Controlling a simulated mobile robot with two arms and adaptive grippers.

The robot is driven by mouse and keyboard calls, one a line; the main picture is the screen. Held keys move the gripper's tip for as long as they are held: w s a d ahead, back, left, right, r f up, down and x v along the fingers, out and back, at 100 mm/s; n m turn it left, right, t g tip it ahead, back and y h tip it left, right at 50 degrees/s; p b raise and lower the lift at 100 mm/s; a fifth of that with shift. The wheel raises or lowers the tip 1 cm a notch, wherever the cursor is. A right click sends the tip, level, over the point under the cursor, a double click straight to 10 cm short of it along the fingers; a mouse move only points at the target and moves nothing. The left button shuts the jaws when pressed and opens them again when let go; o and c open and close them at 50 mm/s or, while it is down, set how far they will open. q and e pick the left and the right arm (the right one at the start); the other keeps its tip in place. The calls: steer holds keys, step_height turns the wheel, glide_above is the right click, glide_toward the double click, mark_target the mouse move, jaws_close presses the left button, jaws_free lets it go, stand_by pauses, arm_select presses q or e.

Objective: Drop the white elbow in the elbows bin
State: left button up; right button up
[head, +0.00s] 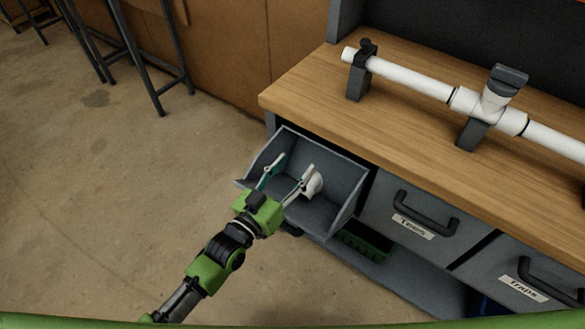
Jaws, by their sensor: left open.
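A grey open bin (341,198) is pulled out at the left end of the workbench; I cannot read a label on it. A white rounded piece, which looks like the white elbow (315,184), is inside the bin near its right side. My left gripper (288,172) is over the bin with its fingers spread, reaching in from the lower left. The white piece is right beside its right finger; I cannot tell whether they touch. The finger and wrist hide part of the bin's inside. My right gripper is not in view.
Grey drawers labelled Tees (413,226) and Traps (525,289) are shut to the right. A white pipe (410,78) with a tee fitting lies on supports on the wooden benchtop (310,88). A green crate (365,241) sits below. Dark stool legs (140,65) stand at the upper left.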

arm_select(q)
steer(key=v, duration=1.2)
stand_by(0.7)
steer(key=s+a+f+g+y, duration=0.2)
steer(key=a+f, duration=0.2)
steer(key=f, duration=0.7)
steer(key=s+a+f+n+g+y, duration=0.1)
steer(key=s+a+f+g+y, duration=0.2)
steer(key=f, duration=0.7)
steer(key=s+a+f+g+y, duration=0.15)
steer(key=a+f, duration=0.35)
steer(key=f, duration=0.6)
steer(key=s+a+f+g+y, duration=0.1)
steer(key=s+f+g, duration=0.1)
steer(key=s+f, duration=0.4)
steer(key=s+a+f+n+g+y, duration=0.1)
steer(key=s+f, duration=0.5)
steer(key=s, duration=0.7)
steer(key=s+a+f+g+y, duration=0.1)
steer(key=s+a+f+g, duration=0.2)
steer(key=s+f, duration=0.3)
steer(key=s+g, duration=0.1)
steer(key=s, duration=0.3)
steer(key=shift+f+g, duration=0.35)
